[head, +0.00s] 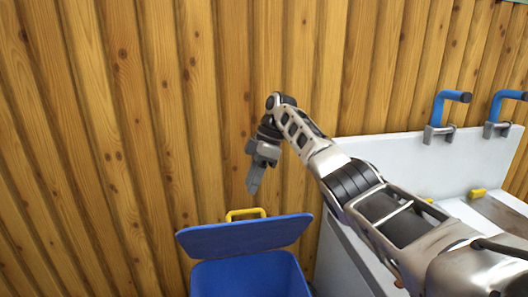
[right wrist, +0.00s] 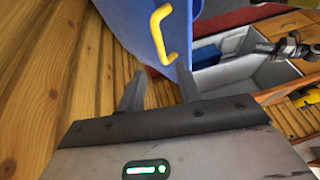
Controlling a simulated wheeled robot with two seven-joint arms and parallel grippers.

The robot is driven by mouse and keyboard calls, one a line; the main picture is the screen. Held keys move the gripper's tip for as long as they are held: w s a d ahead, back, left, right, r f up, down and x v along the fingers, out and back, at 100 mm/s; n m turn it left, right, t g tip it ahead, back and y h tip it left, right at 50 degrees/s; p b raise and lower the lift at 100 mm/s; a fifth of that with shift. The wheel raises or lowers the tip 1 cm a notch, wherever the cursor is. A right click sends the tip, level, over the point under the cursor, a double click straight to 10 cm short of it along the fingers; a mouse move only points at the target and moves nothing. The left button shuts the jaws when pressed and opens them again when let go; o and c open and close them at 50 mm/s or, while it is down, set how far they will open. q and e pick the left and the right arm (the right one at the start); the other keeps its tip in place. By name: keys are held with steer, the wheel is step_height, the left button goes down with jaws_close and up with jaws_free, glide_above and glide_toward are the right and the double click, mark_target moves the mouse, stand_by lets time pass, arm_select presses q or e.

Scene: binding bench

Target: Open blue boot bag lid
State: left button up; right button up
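The blue boot bag (head: 250,279) stands at the bottom of the head view, partly cut off by the frame edge. Its blue lid (head: 245,236) looks raised and tilted above the body. The yellow handle (head: 245,213) shows past the lid's far edge, on the wall side. My right gripper (head: 253,188) points down just above the handle, apart from it. In the right wrist view its two fingers (right wrist: 159,82) are spread with nothing between them. The yellow handle (right wrist: 162,34) is beyond the fingertips on the blue lid (right wrist: 135,22). My left gripper is not in view.
A wooden plank wall (head: 130,130) rises close behind the bag and gripper. A pale grey bench unit (head: 400,160) with blue-handled fittings (head: 440,112) stands at the right. In the right wrist view a grey tray (right wrist: 240,72) lies beyond the lid.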

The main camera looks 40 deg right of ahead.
arm_select(q)
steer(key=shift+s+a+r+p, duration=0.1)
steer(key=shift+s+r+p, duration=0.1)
steer(key=shift+p, duration=0.45)
arm_select(e)
steer(key=v, duration=0.9)
steer(key=shift+r, duration=0.4)
steer(key=shift+d, duration=0.1)
